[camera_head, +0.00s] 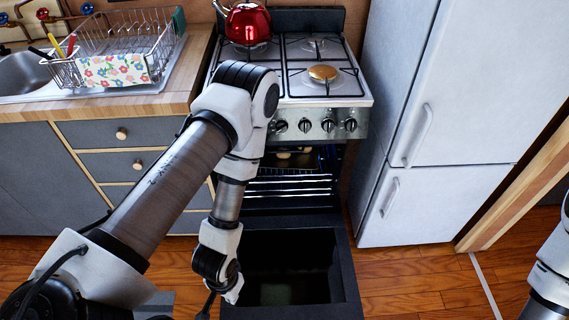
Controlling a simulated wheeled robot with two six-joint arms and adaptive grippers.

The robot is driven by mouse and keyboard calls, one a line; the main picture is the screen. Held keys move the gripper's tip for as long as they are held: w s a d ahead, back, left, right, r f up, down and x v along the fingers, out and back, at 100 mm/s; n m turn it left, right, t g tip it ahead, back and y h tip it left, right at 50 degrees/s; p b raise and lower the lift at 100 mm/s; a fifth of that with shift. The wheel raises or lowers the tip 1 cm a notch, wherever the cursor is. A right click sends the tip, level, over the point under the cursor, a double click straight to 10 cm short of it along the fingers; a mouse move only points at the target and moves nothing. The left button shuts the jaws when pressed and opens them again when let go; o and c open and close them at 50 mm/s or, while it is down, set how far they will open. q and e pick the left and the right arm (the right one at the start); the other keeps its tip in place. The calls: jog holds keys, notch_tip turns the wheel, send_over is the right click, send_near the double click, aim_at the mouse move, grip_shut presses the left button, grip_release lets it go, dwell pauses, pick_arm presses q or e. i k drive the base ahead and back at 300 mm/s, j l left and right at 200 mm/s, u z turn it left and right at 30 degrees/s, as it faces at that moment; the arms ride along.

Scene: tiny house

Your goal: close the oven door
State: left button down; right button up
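The oven (290,175) stands below the stove top, with its racks showing in the open cavity. Its dark door (345,275) is folded down toward me and lies low in front of the cavity, with a dark window panel in its middle. My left arm reaches in from the left, across the oven front. My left gripper (218,296) points down at the door's left edge; its fingers are mostly hidden, and I cannot tell whether it touches the door. Part of my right arm shows at the right edge, but its gripper is out of view.
A red kettle (247,22) stands on the stove (325,90). A white fridge (440,120) stands close on the right. Grey drawers (110,133) and a dish rack (115,45) on the counter are at left. Wooden floor (420,280) is clear right of the door.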

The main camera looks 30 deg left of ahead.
aim_at(301, 267)
jog(key=k+l+u, duration=0.2)
jog(key=u, duration=0.3)
jog(key=k+l+u, duration=0.2)
jog(key=u, duration=0.25)
jog(key=k+l, duration=0.05)
jog(key=l, duration=0.05)
